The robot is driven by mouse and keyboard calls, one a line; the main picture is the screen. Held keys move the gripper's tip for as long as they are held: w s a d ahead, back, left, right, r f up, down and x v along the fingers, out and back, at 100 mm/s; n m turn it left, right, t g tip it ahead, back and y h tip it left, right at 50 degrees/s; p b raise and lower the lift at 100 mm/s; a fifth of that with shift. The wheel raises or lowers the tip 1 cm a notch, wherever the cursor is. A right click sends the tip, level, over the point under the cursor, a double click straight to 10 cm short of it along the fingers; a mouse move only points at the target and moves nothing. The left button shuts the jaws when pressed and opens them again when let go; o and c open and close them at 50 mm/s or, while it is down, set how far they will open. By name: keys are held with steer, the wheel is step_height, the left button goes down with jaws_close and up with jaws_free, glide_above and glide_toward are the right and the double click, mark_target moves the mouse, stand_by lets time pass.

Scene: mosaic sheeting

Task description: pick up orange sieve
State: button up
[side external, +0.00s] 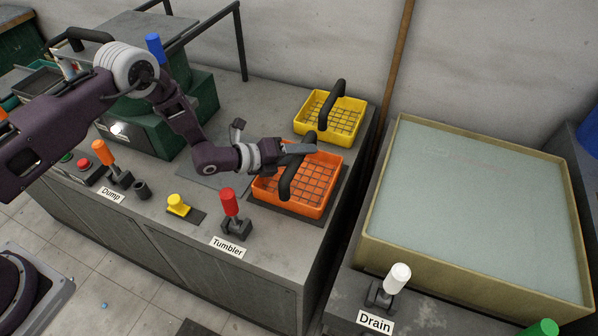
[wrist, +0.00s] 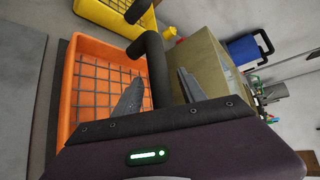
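The orange sieve (side external: 322,205) is a shallow square basket with a dark wire mesh and a thick black arched handle (side external: 286,185). It sits on a dark mat on the grey bench. My gripper (side external: 302,150) is at the handle, above the basket. In the wrist view, the orange sieve (wrist: 82,55) fills the left, and its black handle (wrist: 156,68) rises between the two grey fingers of my gripper (wrist: 161,76). The fingers are apart, with gaps visible beside the handle. My gripper hides part of the handle in the side view.
A yellow sieve (side external: 341,122) with a black handle stands just behind. A large water tank (side external: 475,200) is to the right, across a gap. A red-topped lever (side external: 229,202) and a yellow switch (side external: 177,205) stand along the bench's front. A green machine (side external: 160,125) is on the left.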

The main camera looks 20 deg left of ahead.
jaws_close()
stand_by(1.2)
